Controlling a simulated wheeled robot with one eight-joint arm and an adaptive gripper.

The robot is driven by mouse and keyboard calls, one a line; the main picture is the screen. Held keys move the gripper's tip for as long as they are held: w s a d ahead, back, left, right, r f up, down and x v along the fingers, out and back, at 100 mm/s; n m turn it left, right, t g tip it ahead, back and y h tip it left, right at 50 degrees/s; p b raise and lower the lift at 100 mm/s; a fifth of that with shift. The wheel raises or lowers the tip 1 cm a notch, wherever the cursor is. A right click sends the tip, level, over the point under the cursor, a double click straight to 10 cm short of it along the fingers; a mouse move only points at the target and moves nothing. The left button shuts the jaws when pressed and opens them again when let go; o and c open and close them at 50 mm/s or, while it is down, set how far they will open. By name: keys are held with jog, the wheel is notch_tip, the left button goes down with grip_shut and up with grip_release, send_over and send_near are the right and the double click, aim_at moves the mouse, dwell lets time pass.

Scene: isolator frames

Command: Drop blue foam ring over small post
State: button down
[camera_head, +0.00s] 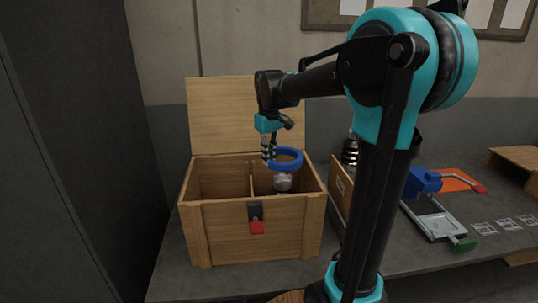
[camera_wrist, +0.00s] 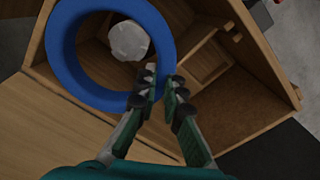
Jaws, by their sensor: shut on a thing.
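The blue foam ring (camera_head: 289,168) is in my gripper (camera_head: 268,152), held by its left edge in the head view, about level with the box's upper part. In the wrist view my gripper's fingers (camera_wrist: 161,84) are at the rim of the ring (camera_wrist: 60,45). A pale grey, round-topped thing (camera_head: 283,183) shows in the box just below the ring; it may be the small post. In the wrist view its faceted top (camera_wrist: 128,41) appears inside the ring's opening, right of centre. Its base is hidden, and the gap below the ring is hard to judge.
The open wooden box (camera_head: 225,233) has an inner divider (camera_head: 253,179) and a raised lid (camera_head: 218,115) behind. To the right are a dark ribbed object (camera_head: 350,153), a blue clamp-like device (camera_head: 424,181) and an orange panel (camera_head: 455,182).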

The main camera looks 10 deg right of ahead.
jog(key=shift+f, duration=2.5)
jog(key=c, duration=1.6)
grip_release()
notch_tip(320, 180, up, 12)
jog(key=shift+s, duration=0.1)
